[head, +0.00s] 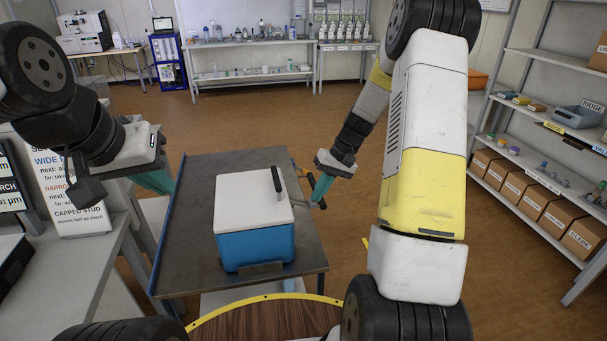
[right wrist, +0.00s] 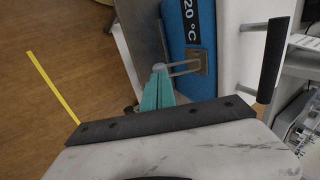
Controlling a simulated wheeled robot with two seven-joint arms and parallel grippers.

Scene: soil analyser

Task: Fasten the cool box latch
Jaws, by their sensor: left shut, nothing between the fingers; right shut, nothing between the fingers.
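The cool box (head: 255,245) has a blue body and a white lid (head: 245,200), which looks closed, with a black handle (head: 278,182) on top. In the right wrist view, the latch (right wrist: 186,67) is a metal wire loop standing out from a plate on the box's blue side. My right gripper (head: 319,202) is shut beside the box's right side. Its teal fingertips (right wrist: 158,68) are at the loop's outer end; I cannot tell whether they touch it. My left gripper (head: 165,184) is shut and empty, left of the box above the table edge.
The box stands on a dark grey table (head: 195,230) with bare surface around it. A grey bench with a sign (head: 65,190) is at the left. Shelves with brown boxes (head: 530,205) stand at the right. Open floor lies behind the table.

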